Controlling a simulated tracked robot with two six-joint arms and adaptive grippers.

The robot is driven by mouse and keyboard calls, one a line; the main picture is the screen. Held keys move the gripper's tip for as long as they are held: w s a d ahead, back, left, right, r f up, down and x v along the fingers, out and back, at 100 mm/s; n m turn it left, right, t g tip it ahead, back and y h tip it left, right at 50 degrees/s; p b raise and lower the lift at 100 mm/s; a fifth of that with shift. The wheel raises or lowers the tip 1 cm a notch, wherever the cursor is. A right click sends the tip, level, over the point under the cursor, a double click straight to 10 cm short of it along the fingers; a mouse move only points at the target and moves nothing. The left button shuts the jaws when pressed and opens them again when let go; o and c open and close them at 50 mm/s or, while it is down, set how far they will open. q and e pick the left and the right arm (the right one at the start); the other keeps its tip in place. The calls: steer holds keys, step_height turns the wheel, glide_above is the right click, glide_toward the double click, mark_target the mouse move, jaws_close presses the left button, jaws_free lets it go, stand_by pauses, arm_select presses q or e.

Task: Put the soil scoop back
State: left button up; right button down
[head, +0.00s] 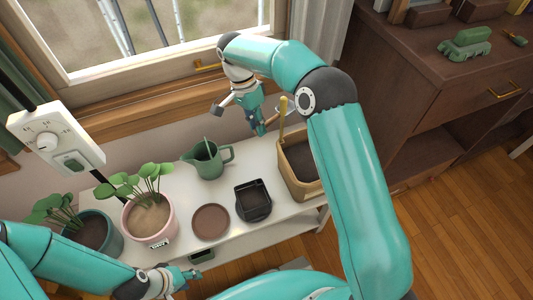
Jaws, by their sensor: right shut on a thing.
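My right gripper (259,128) is at the back of the white bench, left of the wooden soil box (311,187), with its fingers pointing down. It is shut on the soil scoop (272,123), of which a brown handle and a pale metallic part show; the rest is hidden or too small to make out. The scoop is beside a yellow upright post (283,115) at the soil box's back corner; I cannot tell if they touch. The box holds dark soil. My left gripper (190,276) is low at the front edge of the bench, and its finger opening is unclear.
On the white bench (268,160) stand a green watering can (209,162), a black square pot (253,202), a brown saucer (211,222), a pink potted plant (150,222) and a teal potted plant (95,235). A dark cabinet (440,80) stands right. The window sill is behind.

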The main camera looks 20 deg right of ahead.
mark_target(261, 162)
arm_select(q)
step_height(261, 162, down, 4)
steer(key=b, duration=0.3)
steer(key=shift+f+b, duration=0.25)
steer(key=shift+b, duration=0.15)
arm_select(e)
step_height(261, 162, down, 14)
steer(key=shift+r, duration=0.1)
arm_select(q)
steer(key=shift+f, duration=0.1)
arm_select(e)
steer(key=c, duration=1.1)
jaws_free()
arm_select(q)
step_height(261, 162, up, 5)
steer(key=p, duration=0.5)
arm_select(e)
steer(key=v, duration=1.2)
steer(key=shift+a, duration=0.1)
arm_select(q)
steer(key=shift+s, duration=0.1)
